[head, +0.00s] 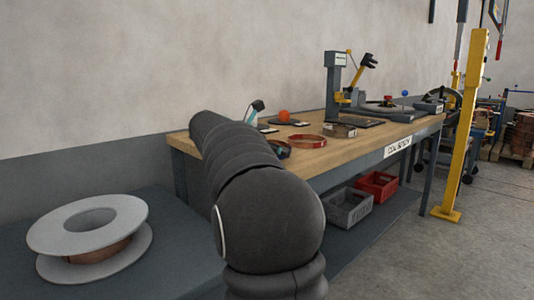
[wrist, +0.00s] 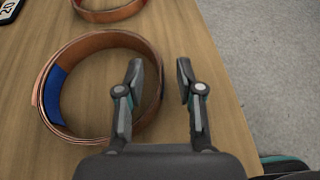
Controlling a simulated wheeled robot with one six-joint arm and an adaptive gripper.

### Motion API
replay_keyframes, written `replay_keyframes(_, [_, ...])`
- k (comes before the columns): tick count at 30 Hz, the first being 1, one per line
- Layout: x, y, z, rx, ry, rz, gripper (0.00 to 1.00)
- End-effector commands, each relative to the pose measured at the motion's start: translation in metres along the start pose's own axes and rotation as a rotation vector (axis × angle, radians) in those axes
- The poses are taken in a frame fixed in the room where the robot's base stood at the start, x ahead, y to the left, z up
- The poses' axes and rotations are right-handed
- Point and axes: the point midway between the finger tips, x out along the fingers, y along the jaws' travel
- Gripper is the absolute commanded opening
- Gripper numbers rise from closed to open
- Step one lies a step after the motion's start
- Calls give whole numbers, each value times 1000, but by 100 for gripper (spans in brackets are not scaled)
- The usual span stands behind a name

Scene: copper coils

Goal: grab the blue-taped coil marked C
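The coil with blue tape (wrist: 57,86) is a flat copper ring lying on the wooden bench top in the wrist view. Its tape is on the left side, and I see no letter C on it. My gripper (wrist: 160,78) is open, with its two fingers apart. The left finger overlaps the inside of the ring and the right finger is outside it, so the ring's right wall shows between them. I cannot tell the height of the fingertips over the bench. In the head view my arm hides the gripper.
The bench's (head: 345,151) right edge is close. A white spool (head: 88,226) stands at left in the head view. An orange ball (head: 284,115) is at the back.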

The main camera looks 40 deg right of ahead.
Motion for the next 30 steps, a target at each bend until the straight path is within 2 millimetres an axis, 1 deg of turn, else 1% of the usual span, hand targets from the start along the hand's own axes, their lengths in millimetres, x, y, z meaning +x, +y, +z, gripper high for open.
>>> replay_keyframes(6, [1, 0, 1, 1, 0, 0, 37])
replay_keyframes(8, [1, 0, 1, 1, 0, 0, 22])
replay_keyframes(9, [1, 0, 1, 1, 0, 0, 12])
replay_keyframes(10, [1, 0, 1, 1, 0, 0, 4])
replay_keyframes(11, [1, 0, 1, 1, 0, 0, 0])
replay_keyframes(25, [0, 0, 3, 3, -2, 2, 0])
replay_keyframes(28, [-3, 0, 9, 5, -2, 2, 0])
replay_keyframes(30, [-6, 0, 17, 5, -2, 2, 0])
